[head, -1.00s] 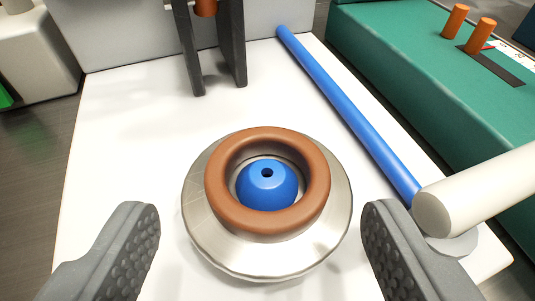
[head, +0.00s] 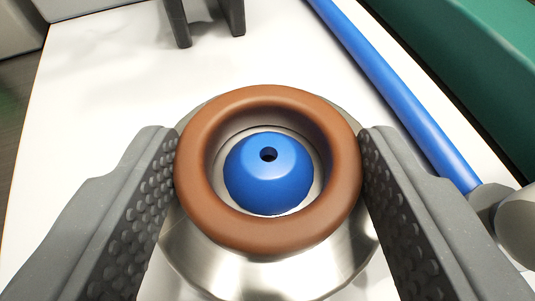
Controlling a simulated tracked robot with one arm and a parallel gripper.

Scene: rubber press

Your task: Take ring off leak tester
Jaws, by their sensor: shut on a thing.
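The brown rubber ring (head: 268,237) is in the middle of the head view. It sits around the blue dome (head: 266,180) of the leak tester, which has a small dark hole on top. The tester's round silver metal base (head: 265,278) shows below the ring. My gripper (head: 269,165) is shut on the ring, with one grey, studded finger against its left side and the other against its right side. Whether the ring touches the metal base is hard to tell.
The tester stands on a white table (head: 95,110). Two dark upright prongs (head: 207,20) stand behind. A green surface (head: 465,60) lies at the far right.

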